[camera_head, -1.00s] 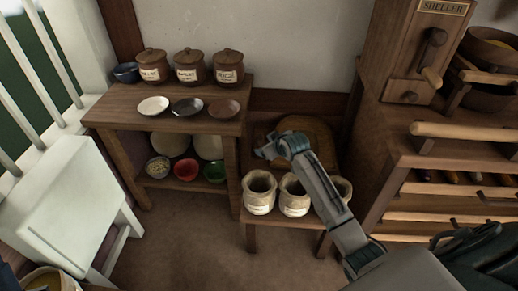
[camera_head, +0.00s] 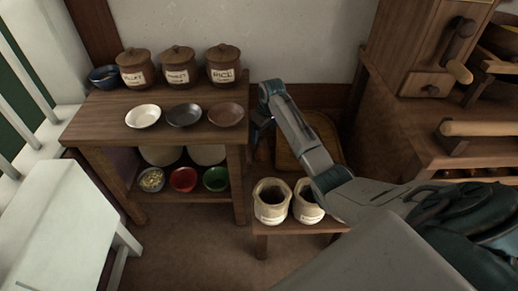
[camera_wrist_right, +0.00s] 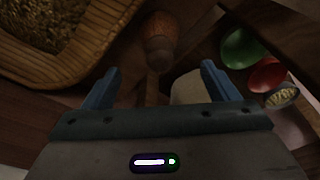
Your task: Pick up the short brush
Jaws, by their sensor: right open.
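In the right wrist view, a stubby object with an orange-brown textured body and a darker end (camera_wrist_right: 160,42) looks like the short brush. It lies ahead of my right gripper (camera_wrist_right: 160,68), in line with the gap between the blue fingers. The fingers are open, and I see nothing gripped between them. In the head view my right gripper (camera_head: 259,128) is small and partly hidden by its own arm, beside the wooden table's right edge. I cannot make out the brush in the head view. My left gripper is not in view.
A woven tray of grain (camera_wrist_right: 62,28) is close on the left of the wrist view. Cloth sacks (camera_head: 271,201) stand on a low bench under my right arm. The wooden table (camera_head: 100,122) holds lidded jars (camera_head: 223,63) and dishes; its lower shelf holds bowls (camera_head: 183,179).

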